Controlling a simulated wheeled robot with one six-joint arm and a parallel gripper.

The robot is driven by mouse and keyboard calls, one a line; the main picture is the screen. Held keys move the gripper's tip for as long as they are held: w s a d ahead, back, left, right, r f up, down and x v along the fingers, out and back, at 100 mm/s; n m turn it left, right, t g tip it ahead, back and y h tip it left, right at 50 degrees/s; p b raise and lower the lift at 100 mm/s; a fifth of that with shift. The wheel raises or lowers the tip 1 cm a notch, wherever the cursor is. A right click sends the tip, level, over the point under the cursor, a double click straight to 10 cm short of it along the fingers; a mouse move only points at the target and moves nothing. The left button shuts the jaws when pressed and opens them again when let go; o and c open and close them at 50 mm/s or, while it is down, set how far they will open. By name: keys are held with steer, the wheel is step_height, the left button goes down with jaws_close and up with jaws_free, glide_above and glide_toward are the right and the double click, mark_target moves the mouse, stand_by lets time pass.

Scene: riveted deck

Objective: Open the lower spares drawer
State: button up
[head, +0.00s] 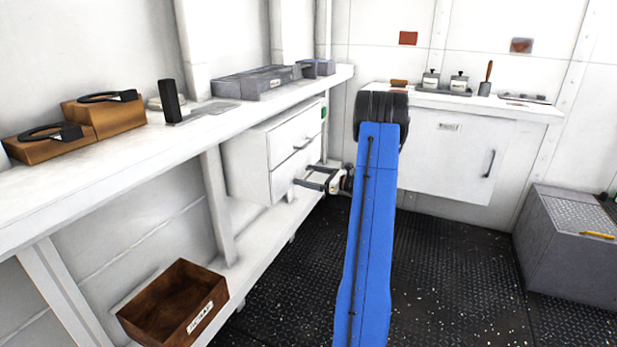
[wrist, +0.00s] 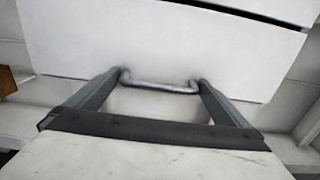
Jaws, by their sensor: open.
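The white drawer unit (head: 248,163) hangs under the long bench, with two drawers. The upper drawer (head: 283,146) is shut. The lower drawer (head: 282,179) also looks shut; its front fills much of the wrist view (wrist: 75,45). Its grey bar handle (wrist: 160,88) runs crosswise in the wrist view; in the head view my gripper covers it. My gripper (head: 306,178) is open at the lower drawer front. In the wrist view its fingertips (wrist: 160,78) lie on either side of the handle, near its two ends. I cannot tell whether they touch it.
A brown labelled bin (head: 165,305) sits on the low shelf. A white cabinet (head: 440,150) with a handle stands at the back. A grey box (head: 570,245) stands at right. The dark floor (head: 450,290) is clear between them.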

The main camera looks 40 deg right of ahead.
steer(key=c, duration=1.2)
steer(key=shift+o, duration=0.2)
steer(key=v, duration=2)
steer(key=shift+s, duration=0.25)
steer(key=shift+d, duration=0.1)
steer(key=o, duration=1.2)
steer(key=shift+c, duration=0.2)
steer(key=v, duration=1.7)
steer(key=shift+s, duration=0.2)
steer(key=shift+s+d+f, duration=0.1)
steer(key=shift+d+f, duration=0.05)
steer(key=shift+d, duration=0.05)
